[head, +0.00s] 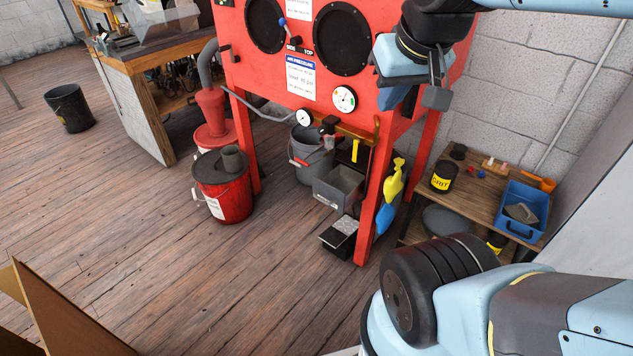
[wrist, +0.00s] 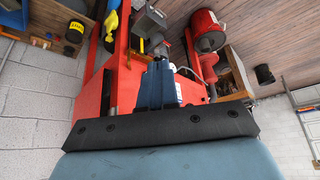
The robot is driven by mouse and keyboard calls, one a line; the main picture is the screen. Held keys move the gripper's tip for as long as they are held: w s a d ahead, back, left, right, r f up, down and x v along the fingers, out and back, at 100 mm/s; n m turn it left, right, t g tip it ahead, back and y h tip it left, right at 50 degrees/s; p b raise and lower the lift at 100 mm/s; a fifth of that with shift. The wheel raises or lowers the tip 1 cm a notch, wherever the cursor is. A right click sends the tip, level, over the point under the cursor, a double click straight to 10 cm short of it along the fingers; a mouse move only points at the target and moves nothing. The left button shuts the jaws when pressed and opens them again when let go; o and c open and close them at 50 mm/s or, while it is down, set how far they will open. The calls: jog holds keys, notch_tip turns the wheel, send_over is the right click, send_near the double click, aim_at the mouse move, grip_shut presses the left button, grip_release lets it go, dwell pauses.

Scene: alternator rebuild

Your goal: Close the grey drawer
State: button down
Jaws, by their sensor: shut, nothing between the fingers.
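The grey drawer (head: 338,192) sits low under the red blasting cabinet (head: 270,75), between its legs in the head view. It is open at the top, looks empty inside, and has its front towards me. In the wrist view a grey box that looks like this drawer (wrist: 148,22) shows near the top, partly cut off. My gripper (head: 437,92) is high at the upper right in the head view, in front of the cabinet and well apart from the drawer. It also shows in the wrist view (wrist: 159,66). It is shut and holds nothing.
A black pedal-like box (head: 340,236) lies in front of the drawer. A grey bucket (head: 311,152) stands behind it, a red drum (head: 222,187) to the left. Yellow and blue gloves (head: 393,185) hang on the right leg. A wooden shelf (head: 487,204) stands right.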

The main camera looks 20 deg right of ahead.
jog(key=w+a+f+n+g+h, duration=0.2)
jog(key=w+f+n+g+h, duration=0.55)
jog(key=w+f, duration=1.45)
jog(key=w+a+f+n+t+h, duration=0.2)
jog(key=w+a+f+n+h, duration=0.15)
jog(key=f, duration=0.55)
jog(key=w+a+f+n+t+h, duration=0.25)
jog(key=f+n, duration=0.25)
jog(key=f, duration=0.4)
jog(key=n+t+h, duration=0.1)
jog(key=n+t, duration=0.7)
jog(key=n, duration=0.1)
send_near(329, 188)
jog(key=x, duration=0.6)
jog(key=shift+w+d, duration=0.2)
jog(key=shift+d, duration=0.15)
